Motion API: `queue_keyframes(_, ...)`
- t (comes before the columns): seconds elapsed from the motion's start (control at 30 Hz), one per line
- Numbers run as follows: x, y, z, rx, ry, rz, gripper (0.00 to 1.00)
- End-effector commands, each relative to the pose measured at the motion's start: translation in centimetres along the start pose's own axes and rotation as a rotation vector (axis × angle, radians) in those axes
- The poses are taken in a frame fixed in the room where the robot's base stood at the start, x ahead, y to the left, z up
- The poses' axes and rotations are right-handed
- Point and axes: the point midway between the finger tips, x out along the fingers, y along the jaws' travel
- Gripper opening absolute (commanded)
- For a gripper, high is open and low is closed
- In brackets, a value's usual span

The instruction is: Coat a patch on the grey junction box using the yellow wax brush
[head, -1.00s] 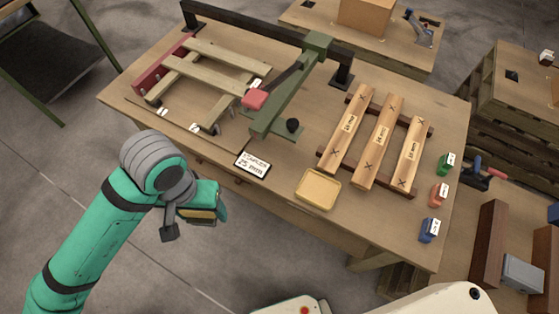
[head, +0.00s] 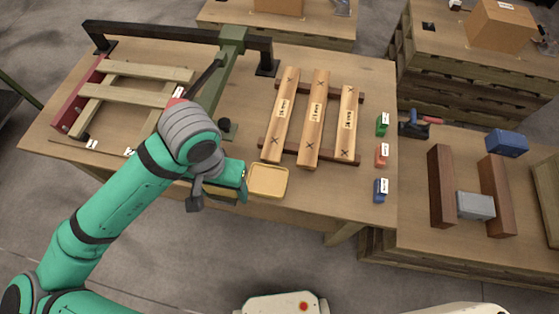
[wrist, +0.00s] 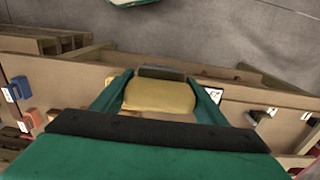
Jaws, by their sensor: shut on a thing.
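My gripper (head: 226,182) is over the near edge of the large workbench, just left of the yellow tray. In the wrist view its two green fingers are shut on the yellow wax brush (wrist: 160,97), a yellow block with a dark grey strip along its far side. In the head view the arm and fingers mostly hide the brush. The grey junction box (head: 475,205) sits on the right-hand bench between two upright brown boards, well to the right of my gripper.
The workbench holds a shallow yellow tray (head: 267,181), marked wooden planks (head: 315,120) and a green clamp frame (head: 222,75). Small green (head: 382,124), orange (head: 381,155) and blue (head: 380,190) blocks line its right edge. Brown boards (head: 441,185) (head: 496,195) flank the box. A blue box (head: 507,143) stands behind.

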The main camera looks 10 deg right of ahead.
Motion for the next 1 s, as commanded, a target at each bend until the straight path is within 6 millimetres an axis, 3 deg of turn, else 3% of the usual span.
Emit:
queue_keyframes(0.3, 1.9, 4.3, -6.7, -0.276, -0.005, 0.0, 0.48)
queue_keyframes(0.43, 2.6, 5.9, -8.8, -0.379, -0.002, -0.001, 0.48)
queue_keyframes(0.6, 3.2, 6.9, -10.0, -0.444, 0.0, -0.001, 0.48)
queue_keyframes(1.0, 6.4, 7.0, -10.0, -0.449, 0.0, -0.001, 0.48)
